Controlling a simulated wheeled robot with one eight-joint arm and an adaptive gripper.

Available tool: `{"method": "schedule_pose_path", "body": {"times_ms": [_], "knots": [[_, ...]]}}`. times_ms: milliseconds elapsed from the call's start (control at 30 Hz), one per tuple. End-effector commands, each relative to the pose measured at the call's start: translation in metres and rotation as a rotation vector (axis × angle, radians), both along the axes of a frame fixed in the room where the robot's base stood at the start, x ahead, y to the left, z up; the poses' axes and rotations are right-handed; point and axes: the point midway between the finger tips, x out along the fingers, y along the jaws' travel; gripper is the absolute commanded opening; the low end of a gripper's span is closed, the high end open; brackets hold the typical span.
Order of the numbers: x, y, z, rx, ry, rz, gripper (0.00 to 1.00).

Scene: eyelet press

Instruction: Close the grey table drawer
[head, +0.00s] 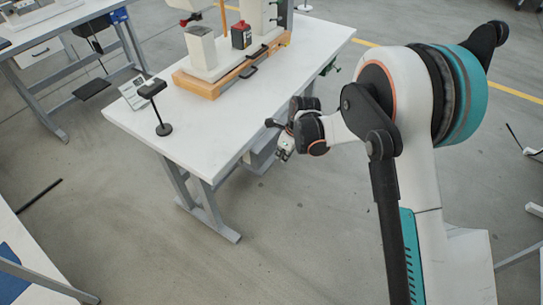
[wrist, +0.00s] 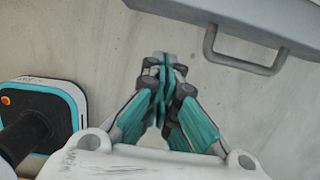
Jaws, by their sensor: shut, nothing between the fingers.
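The grey table drawer (wrist: 235,18) shows in the upper right of the wrist view as a plain panel with a grey bar handle (wrist: 243,66). My shut, empty gripper (wrist: 165,60) is left of the handle in that view, apart from it. In the head view my gripper (head: 284,152) is beside the right long edge of the white table (head: 190,134), low near the tabletop's edge. A grey drawer part (head: 262,152) shows under that edge, partly hidden by the tabletop and my gripper. How far the drawer stands out is hard to tell.
An eyelet press (head: 207,62) on a wooden base (head: 211,88) stands on the table, with a black stand (head: 163,129) near its left end. Grey floor (head: 290,230) in front is clear.

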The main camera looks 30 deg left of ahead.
Motion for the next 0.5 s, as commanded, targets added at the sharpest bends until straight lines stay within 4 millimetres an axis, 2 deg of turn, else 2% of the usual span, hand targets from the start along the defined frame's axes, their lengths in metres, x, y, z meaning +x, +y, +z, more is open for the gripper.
{"method": "schedule_pose_path", "body": {"times_ms": [100,300,500], "knots": [[0.000,-0.006,0.026,0.000,0.000,0.000,0.00],[-0.002,-0.015,0.063,0.000,0.000,0.000,0.00],[-0.002,-0.022,0.089,0.000,0.001,-0.001,0.00]]}}
